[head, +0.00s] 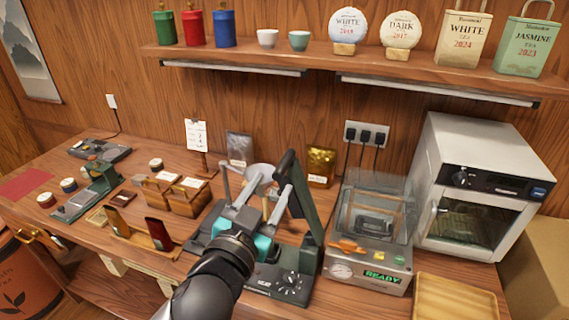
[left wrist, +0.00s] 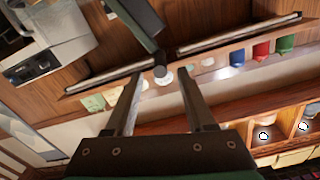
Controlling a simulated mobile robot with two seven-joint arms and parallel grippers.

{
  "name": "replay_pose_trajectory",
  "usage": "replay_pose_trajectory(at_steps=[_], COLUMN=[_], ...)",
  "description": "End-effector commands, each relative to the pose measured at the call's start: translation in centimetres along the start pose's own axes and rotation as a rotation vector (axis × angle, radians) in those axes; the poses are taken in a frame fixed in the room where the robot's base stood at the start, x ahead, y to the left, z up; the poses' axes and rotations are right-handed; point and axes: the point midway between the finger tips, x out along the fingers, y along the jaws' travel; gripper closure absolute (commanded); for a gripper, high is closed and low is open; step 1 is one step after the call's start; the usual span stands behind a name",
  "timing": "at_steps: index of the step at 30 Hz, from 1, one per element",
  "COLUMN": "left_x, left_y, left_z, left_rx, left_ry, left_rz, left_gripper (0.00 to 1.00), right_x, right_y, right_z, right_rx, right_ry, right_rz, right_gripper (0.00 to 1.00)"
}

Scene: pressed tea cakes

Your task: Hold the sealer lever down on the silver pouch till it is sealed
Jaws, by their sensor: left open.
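The sealer (head: 272,283) is dark green and black, with a knob on its front, and stands mid-counter. Its lever (head: 308,205) is raised, tilted up and back. My left gripper (head: 256,184) is open and empty in front of the sealer, beside the lever in the picture. In the left wrist view, the dark lever (left wrist: 143,22) shows beyond and between my spread fingers (left wrist: 157,95); I see no contact. A silver pouch (head: 240,148) stands upright at the back against the wall. My arm hides part of the sealer, and I cannot tell whether a pouch lies in its jaws.
A clear-lidded machine (head: 368,262) reading READY stands right of the sealer, beside a white oven (head: 470,190) and a wooden tray (head: 452,298). A gold pouch (head: 321,163) stands behind. Wooden holders (head: 175,198) are left. A shelf (head: 300,54) hangs above.

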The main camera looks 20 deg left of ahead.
Motion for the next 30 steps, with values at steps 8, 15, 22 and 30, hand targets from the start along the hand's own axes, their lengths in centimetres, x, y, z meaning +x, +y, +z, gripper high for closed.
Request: replay_pose_trajectory(at_steps=[8,15,22,30], left_x=[4.2,7.1,8.2,8.3], left_y=[-0.1,0.0,0.0,0.0], left_z=[-0.2,-0.1,-0.1,0.0], left_rx=[0.002,0.002,0.0,0.0], left_ry=[0.002,0.0,0.0,0.0], left_rz=[-0.001,0.0,0.0,0.0], left_gripper=[0.45,0.45,0.45,0.45], right_x=[-0.9,-1.3,-1.4,-1.4], right_y=[-0.1,-0.1,-0.1,-0.1], right_z=[-0.1,-0.1,-0.1,-0.1], right_rx=[0.0,-0.001,-0.001,-0.001], right_ry=[0.0,0.0,0.0,0.0], right_rz=[-0.002,-0.002,-0.002,-0.002], right_gripper=[0.5,0.5,0.5,0.5])
